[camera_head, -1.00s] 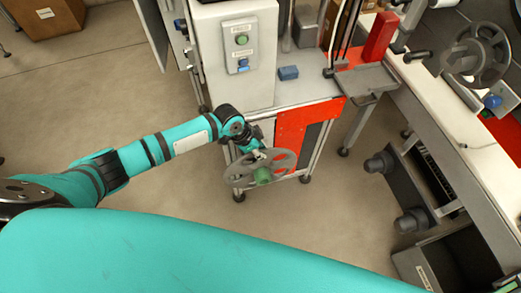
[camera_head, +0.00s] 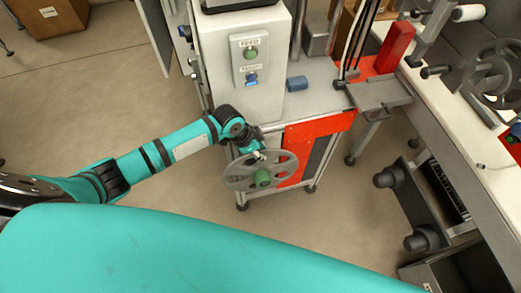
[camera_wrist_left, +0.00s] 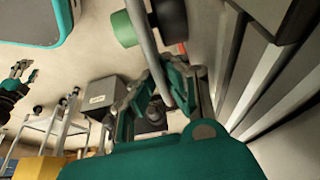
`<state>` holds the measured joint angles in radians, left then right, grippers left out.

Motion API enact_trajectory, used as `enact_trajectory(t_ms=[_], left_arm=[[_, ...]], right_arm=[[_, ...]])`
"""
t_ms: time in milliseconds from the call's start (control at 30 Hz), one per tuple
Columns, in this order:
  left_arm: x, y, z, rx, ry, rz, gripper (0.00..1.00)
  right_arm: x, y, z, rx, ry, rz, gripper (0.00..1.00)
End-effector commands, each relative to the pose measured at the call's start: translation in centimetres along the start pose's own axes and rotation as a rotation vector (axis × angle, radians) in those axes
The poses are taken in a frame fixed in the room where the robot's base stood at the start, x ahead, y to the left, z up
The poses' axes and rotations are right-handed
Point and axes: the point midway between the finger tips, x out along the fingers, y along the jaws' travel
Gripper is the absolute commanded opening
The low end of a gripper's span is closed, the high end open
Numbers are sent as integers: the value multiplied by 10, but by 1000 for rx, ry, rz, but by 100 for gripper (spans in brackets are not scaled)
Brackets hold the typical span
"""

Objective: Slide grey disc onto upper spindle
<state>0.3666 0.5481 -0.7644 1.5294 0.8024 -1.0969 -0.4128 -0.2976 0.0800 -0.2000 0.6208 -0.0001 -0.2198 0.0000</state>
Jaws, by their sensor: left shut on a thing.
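The grey disc (camera_head: 236,184) is a spoked reel with a green hub (camera_head: 263,178). My left gripper (camera_head: 256,153) is shut on its rim and holds it in the air in front of the white cabinet. In the left wrist view the disc (camera_wrist_left: 148,45) is nearly edge-on between the fingers (camera_wrist_left: 160,85). The upper spindle (camera_head: 386,178) is a dark stub on the machine at the right, well apart from the disc. The lower spindle (camera_head: 422,240) is below it. My right gripper (camera_wrist_left: 22,72) shows small in the left wrist view, fingers apart and apparently empty.
The white cabinet (camera_head: 215,60) with a button panel and its red-fronted cart (camera_head: 318,130) stand close behind the disc. A grey tray (camera_head: 380,95) juts out above the upper spindle. Bare floor (camera_head: 335,205) lies between disc and spindles. Another reel (camera_head: 492,70) is on the bench.

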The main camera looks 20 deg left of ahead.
Motion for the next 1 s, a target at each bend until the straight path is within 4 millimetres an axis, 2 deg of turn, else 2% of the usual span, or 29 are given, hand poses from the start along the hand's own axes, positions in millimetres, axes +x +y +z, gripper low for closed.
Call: enact_trajectory(t_ms=[333, 600, 800, 1000], left_arm=[[-2, 38, -1, 1, 3, 1, 0], [-4, 69, -2, 0, 3, 2, 0], [-2, 84, -2, 0, 2, 1, 0], [-1, 90, -2, 1, 3, 0, 0]], right_arm=[[-10, 0, 2, 0, -3, -1, 40], [-33, 0, 0, 0, -4, -1, 40], [-41, 0, -1, 0, -4, -1, 40], [-43, 0, -1, 0, -4, -1, 40]])
